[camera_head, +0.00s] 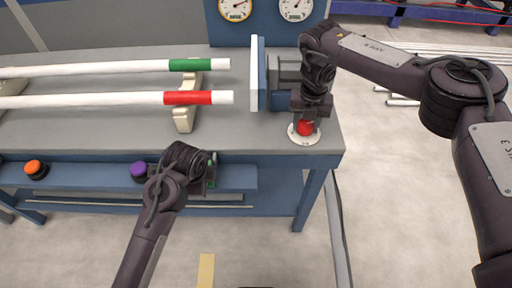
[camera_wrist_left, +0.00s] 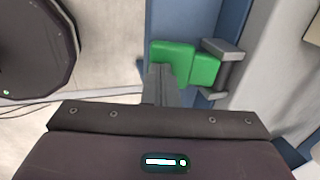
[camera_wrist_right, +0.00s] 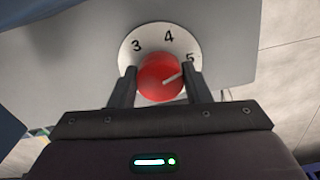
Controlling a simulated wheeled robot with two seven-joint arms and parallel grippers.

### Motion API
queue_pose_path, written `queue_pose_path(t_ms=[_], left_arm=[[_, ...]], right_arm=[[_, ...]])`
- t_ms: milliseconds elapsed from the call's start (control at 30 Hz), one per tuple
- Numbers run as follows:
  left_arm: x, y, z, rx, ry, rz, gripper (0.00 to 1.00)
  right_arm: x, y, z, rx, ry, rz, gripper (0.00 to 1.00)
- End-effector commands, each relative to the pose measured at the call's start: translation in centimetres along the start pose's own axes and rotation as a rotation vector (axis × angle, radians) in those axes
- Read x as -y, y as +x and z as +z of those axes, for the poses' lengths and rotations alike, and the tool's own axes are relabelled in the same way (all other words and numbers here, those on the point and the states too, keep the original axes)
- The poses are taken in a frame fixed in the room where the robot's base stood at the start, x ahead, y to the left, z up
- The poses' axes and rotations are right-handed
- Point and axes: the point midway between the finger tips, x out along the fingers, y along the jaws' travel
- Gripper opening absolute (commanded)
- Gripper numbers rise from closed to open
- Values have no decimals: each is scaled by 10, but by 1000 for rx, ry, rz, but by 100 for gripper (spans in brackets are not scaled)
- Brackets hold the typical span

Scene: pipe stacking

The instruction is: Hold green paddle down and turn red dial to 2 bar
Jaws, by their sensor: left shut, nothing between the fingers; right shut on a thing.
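The red dial (camera_head: 305,128) sits on a white round scale plate at the bench's front right corner. In the right wrist view the dial (camera_wrist_right: 161,77) shows the numbers 3, 4 and 5, and its white pointer line aims toward the 5. My right gripper (camera_wrist_right: 160,82) is shut on the dial, one finger on each side. The green paddle (camera_wrist_left: 185,64) is on the blue front rail of the bench, beside a grey bracket. My left gripper (camera_wrist_left: 162,72) is shut and empty, its fingertips at the paddle's near edge; whether they press it I cannot tell.
Two white pipes, one with a green band (camera_head: 190,65) and one with a red band (camera_head: 188,98), lie on a cream support. Two gauges (camera_head: 296,8) stand behind. Orange (camera_head: 35,167) and purple (camera_head: 139,171) buttons are on the front rail.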

Motion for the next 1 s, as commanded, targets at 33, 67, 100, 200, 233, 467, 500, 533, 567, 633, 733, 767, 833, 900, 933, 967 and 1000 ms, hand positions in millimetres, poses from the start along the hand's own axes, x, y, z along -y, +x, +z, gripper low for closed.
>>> queue_pose_path(t_ms=[33,67,100,200,233,467,500,533,567,633,733,767,833,900,933,967,1000], left_arm=[[0,0,0,0,1,0,0],[0,0,0,0,0,0,0],[0,0,0,0,0,0,0],[0,0,0,0,0,0,0],[0,0,0,0,0,0,0],[0,0,0,1,-1,1,0],[0,0,0,1,-1,1,0],[0,0,1,1,-1,1,0],[0,0,1,1,-1,1,0],[0,0,1,1,-1,1,0],[0,0,1,2,-2,1,0],[0,0,1,2,-2,1,0],[0,0,1,2,-2,1,0],[0,0,1,2,-2,1,0],[0,0,1,2,-2,1,0],[0,0,1,2,-2,1,0],[0,0,1,2,-2,1,0]], right_arm=[[-1,-1,1,5,-28,3,25],[-1,-1,1,5,-57,3,25],[-1,-1,2,5,-104,2,25],[0,-1,2,6,-220,1,25],[0,0,2,5,-246,1,25],[0,0,2,6,-293,1,25],[0,0,2,6,-293,1,25],[0,0,2,6,-292,1,25],[0,0,2,6,-294,1,25],[0,-1,2,6,-326,1,25],[0,-1,2,7,-442,1,25],[0,-1,2,7,-478,0,25],[0,-1,2,8,-546,-1,25],[0,-1,3,8,-583,-1,25],[0,-1,3,8,-590,-1,25],[0,-1,3,8,-593,-1,25],[1,-1,3,8,-593,-1,25]])
